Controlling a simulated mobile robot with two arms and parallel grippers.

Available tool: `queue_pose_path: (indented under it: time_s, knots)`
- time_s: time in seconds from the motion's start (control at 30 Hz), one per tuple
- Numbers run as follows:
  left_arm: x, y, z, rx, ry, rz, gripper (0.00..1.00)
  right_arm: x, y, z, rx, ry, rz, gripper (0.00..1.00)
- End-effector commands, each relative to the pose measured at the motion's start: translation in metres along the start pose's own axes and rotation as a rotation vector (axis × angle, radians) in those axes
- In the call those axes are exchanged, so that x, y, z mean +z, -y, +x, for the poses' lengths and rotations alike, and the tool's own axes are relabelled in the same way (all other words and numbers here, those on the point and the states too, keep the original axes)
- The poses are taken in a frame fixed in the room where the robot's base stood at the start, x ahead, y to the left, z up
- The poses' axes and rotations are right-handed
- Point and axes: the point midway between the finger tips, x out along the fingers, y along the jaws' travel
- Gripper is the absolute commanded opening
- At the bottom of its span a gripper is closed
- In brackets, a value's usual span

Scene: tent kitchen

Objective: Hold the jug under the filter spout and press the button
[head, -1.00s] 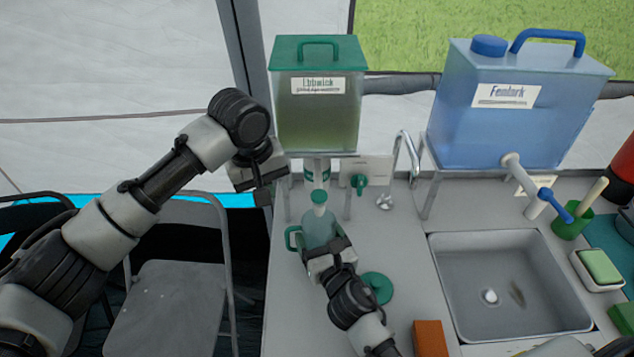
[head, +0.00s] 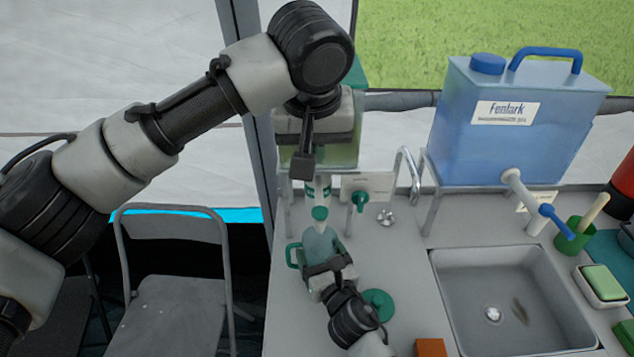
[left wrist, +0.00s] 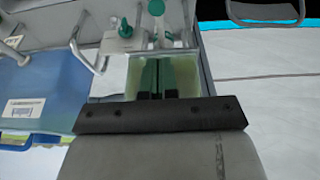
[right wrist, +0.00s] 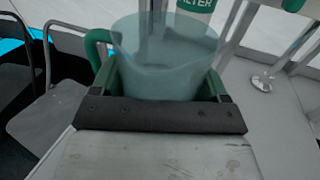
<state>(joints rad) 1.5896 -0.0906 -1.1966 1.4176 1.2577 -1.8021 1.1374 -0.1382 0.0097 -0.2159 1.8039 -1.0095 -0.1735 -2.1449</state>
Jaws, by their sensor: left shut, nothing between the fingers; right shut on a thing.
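The translucent teal jug (head: 320,244) with a green handle is upright over the counter, with my right gripper (head: 327,264) shut on its near side. In the right wrist view the jug (right wrist: 165,60) sits between the two green fingers. The white filter (head: 322,188) hangs below the green-lidded tank (head: 343,150), with a green cap and pale spout just above the jug; exact alignment is unclear. My left gripper (head: 302,165) is shut and empty in front of the tank, hiding much of it. Its fingers (left wrist: 157,80) are together in the left wrist view. I cannot tell which part is the button.
A green tap (head: 360,198) on a pale panel and a curved metal faucet (head: 408,175) stand right of the filter. A green lid (head: 378,304) and an orange block (head: 430,348) lie nearby. The sink (head: 500,300) and blue Fenlark tank (head: 515,120) are at right.

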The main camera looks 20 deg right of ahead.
Motion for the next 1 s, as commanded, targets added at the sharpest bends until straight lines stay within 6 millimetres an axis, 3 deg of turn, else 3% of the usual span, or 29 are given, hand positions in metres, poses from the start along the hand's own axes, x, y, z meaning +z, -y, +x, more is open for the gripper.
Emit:
queue_pose_path:
  time_s: [0.6,0.8,1.0]
  knots:
    - [0.005,0.000,0.114,-0.001,0.002,0.000,0.00,0.001,0.000,0.000,0.000,0.001,0.000,0.48]
    - [0.010,-0.001,0.131,-0.002,0.001,-0.002,0.00,0.001,0.000,0.000,0.000,0.001,0.000,0.48]
    - [0.011,-0.002,0.135,0.000,0.000,-0.003,0.00,0.001,0.000,0.000,0.000,0.001,0.000,0.48]
